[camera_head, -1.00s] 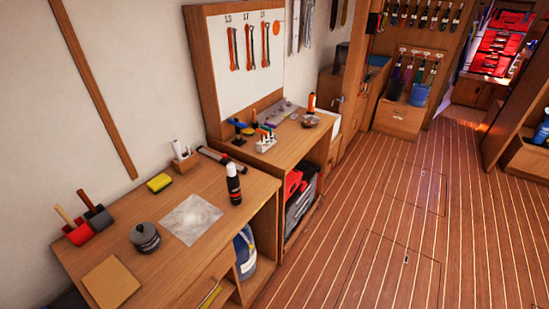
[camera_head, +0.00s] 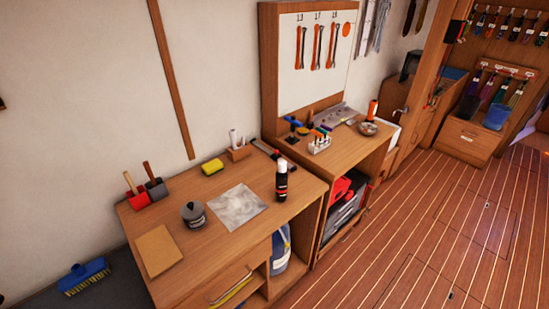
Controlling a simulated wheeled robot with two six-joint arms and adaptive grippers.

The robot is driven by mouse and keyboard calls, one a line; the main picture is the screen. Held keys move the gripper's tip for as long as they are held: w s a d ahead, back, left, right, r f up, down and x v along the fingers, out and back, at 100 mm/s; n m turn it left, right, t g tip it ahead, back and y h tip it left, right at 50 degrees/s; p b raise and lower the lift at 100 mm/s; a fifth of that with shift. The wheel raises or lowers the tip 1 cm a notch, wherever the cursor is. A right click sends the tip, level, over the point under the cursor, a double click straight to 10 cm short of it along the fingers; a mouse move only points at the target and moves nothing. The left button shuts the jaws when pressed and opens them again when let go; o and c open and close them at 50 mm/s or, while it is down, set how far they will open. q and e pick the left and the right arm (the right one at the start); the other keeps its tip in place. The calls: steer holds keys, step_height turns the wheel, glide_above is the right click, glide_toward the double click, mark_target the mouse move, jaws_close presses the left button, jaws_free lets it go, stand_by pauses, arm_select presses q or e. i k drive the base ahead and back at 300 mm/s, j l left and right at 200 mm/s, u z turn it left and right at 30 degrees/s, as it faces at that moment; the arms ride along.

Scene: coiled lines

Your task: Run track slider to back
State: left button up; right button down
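I cannot make out a track or a slider in this view. Neither of my grippers shows. The near wooden bench (camera_head: 170,284) carries a dark lidded pot (camera_head: 193,214), a grey-white sheet (camera_head: 238,206), a black bottle (camera_head: 281,182) and a tan board (camera_head: 158,251). The farther bench (camera_head: 352,149) stands beyond it, under a white tool board (camera_head: 318,62) with orange and dark wrenches.
A blue brush (camera_head: 84,276) lies on a dark surface at lower left. A yellow sponge (camera_head: 212,166) sits near the wall. A cabinet (camera_head: 466,141) stands at the back right. The striped wooden floor (camera_head: 400,228) is open on the right.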

mark_target(276, 156)
steer(key=u, duration=0.25)
steer(key=i+l+u, duration=0.15)
steer(key=l+u, duration=0.25)
steer(key=i+l+u, duration=0.1)
steer(key=l+u, duration=0.7)
steer(key=i+j, duration=0.05)
